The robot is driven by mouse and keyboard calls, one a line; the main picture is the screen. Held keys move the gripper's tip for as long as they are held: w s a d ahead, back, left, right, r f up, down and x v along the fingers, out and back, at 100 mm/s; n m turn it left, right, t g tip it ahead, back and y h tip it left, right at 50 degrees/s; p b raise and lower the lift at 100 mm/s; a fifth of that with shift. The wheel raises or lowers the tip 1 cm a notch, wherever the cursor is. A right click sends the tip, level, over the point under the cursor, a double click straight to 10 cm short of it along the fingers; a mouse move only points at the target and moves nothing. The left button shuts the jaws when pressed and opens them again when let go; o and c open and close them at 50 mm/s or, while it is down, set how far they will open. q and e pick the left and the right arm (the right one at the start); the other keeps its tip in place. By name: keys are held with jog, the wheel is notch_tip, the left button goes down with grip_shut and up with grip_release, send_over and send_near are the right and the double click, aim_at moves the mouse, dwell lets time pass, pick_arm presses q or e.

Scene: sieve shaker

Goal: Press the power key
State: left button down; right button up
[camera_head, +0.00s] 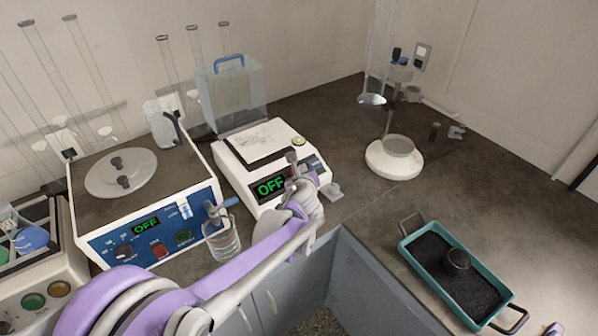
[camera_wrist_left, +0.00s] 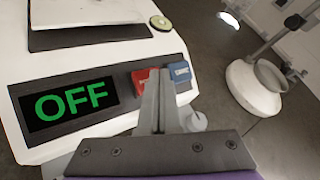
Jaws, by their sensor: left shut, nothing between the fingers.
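A white balance (camera_head: 243,186) stands in the middle of the bench, and its display (camera_head: 270,187) reads OFF in green. In the left wrist view the display (camera_wrist_left: 70,101) also reads OFF, with a red key (camera_wrist_left: 141,77) and a blue key (camera_wrist_left: 181,71) to its right. My left gripper (camera_wrist_left: 160,82) is shut and empty, its fingers in front of the keys and partly covering the red one. In the head view the left gripper (camera_head: 292,160) is over the right part of the balance's front panel. I cannot tell whether the fingertips touch a key. My right gripper is not in view.
A blue-fronted device (camera_head: 150,235) with its own OFF display stands to the left, a glass beaker (camera_head: 222,240) beside it. A clear cover (camera_head: 230,95) stands behind the balance. A ring stand (camera_head: 393,165) and a teal tray (camera_head: 450,295) are to the right. Bench between is mostly clear.

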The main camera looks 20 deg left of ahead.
pick_arm(q)
jog(key=shift+a+f, duration=0.15)
jog(key=shift+f, duration=0.15)
jog(key=shift+w+a+f+b, duration=0.15)
jog(key=shift+f+b, duration=0.1)
jog(key=shift+b, duration=0.15)
dwell(0.3)
jog(key=shift+r, duration=0.1)
jog(key=shift+s+d+r+p, duration=0.2)
jog(key=shift+d+r+p, duration=0.1)
jog(key=shift+r+p, duration=0.25)
notch_tip(320, 180, up, 6)
jog(key=s+d+p, duration=0.1)
jog(key=d+p, duration=0.1)
jog(key=p, duration=0.1)
jog(key=shift+s+f+p, duration=0.25)
jog(key=shift+s+p, duration=0.05)
dwell(0.5)
dwell(0.8)
